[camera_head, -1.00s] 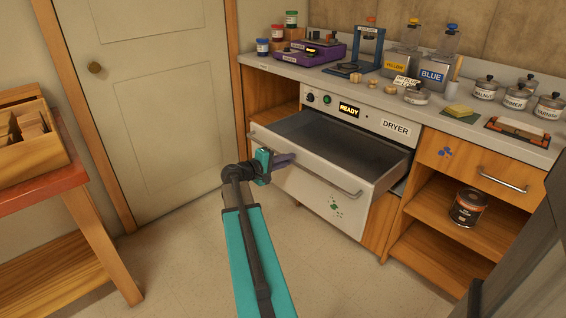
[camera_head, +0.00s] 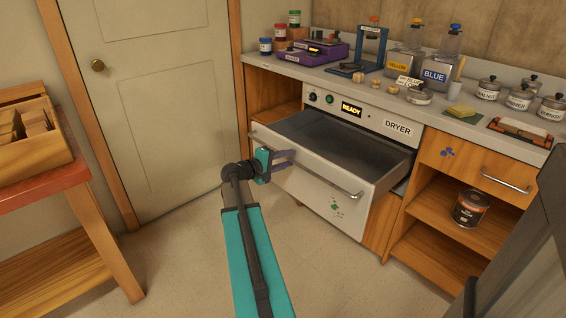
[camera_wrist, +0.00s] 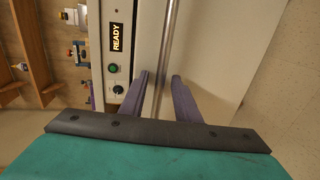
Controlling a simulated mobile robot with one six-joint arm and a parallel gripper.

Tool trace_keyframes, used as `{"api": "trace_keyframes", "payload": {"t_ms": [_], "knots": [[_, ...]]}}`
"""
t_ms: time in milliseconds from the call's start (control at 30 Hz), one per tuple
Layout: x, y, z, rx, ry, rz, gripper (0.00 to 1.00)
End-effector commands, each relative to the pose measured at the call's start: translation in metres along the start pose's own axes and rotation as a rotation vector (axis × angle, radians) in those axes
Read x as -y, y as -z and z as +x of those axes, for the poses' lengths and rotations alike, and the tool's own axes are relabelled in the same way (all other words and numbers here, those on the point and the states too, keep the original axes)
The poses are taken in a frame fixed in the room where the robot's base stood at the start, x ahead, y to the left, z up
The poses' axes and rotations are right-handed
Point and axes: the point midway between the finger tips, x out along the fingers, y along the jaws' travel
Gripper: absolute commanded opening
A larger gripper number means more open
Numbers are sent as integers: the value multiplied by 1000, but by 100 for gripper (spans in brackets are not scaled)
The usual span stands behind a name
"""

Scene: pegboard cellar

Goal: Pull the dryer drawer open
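The white dryer drawer (camera_head: 315,178) stands pulled out under the dryer panel, and its grey, empty-looking inside shows. Its long metal bar handle (camera_head: 345,188) runs across the front. My gripper (camera_head: 290,157) is at the left part of the handle. In the wrist view, the purple fingers of my gripper (camera_wrist: 160,82) are spread apart. The handle (camera_wrist: 168,40) passes between them with a gap on each side, so they are around the bar but not clamped on it. The drawer front also shows in the wrist view (camera_wrist: 215,45).
The dryer panel has a READY display (camera_head: 352,109). The counter above holds jars, bottles and a purple device (camera_head: 310,52). An orange cabinet (camera_head: 470,170) stands at the right, and a red-topped table (camera_head: 45,190) at the left. The floor before the drawer is clear.

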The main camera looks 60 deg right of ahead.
Motion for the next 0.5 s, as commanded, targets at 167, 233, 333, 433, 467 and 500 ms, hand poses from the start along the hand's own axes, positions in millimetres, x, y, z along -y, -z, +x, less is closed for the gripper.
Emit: {"api": "trace_keyframes", "payload": {"t_ms": [167, 233, 333, 433, 467, 500], "knots": [[0, 0, -11, -1, 0, 0, 29], [-1, -1, -18, 0, 0, 0, 29], [-1, 0, -32, -2, 0, 0, 29], [-1, 0, -47, -2, 0, 0, 29], [-1, 1, -52, -3, 0, 0, 29], [-1, 1, -59, -3, 0, 0, 29]]}}
